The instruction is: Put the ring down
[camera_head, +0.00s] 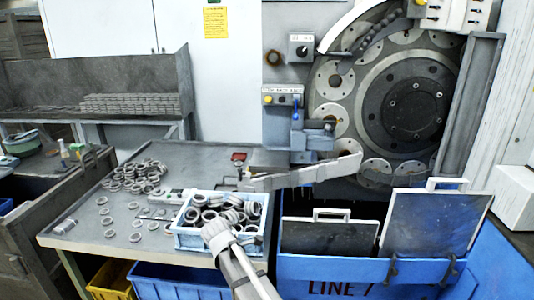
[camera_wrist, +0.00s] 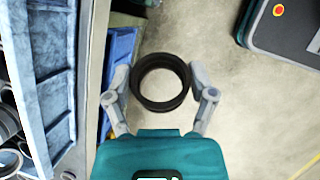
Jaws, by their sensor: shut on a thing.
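A dark ring (camera_wrist: 161,103) sits between the two fingers of my gripper (camera_wrist: 160,80) in the wrist view. The fingers are shut on it from its left and right sides, and bare floor shows through its hole. In the head view my gripper (camera_head: 215,232) is at the front of the blue crate (camera_head: 190,241) of rings, near the table's front edge. The held ring cannot be told apart clearly there. The crate's wall (camera_wrist: 50,70) shows left of the ring in the wrist view. Several loose rings (camera_head: 135,176) lie on the table's left part.
The grey table (camera_head: 190,155) has free room behind the crate. Blue bin (camera_head: 180,280) and yellow bin (camera_head: 112,277) stand under it. The grinder (camera_head: 410,105) is at the back right, with a blue container (camera_head: 345,268) marked "LINE 7" in front. A pale bar (camera_head: 305,174) extends beyond the crate.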

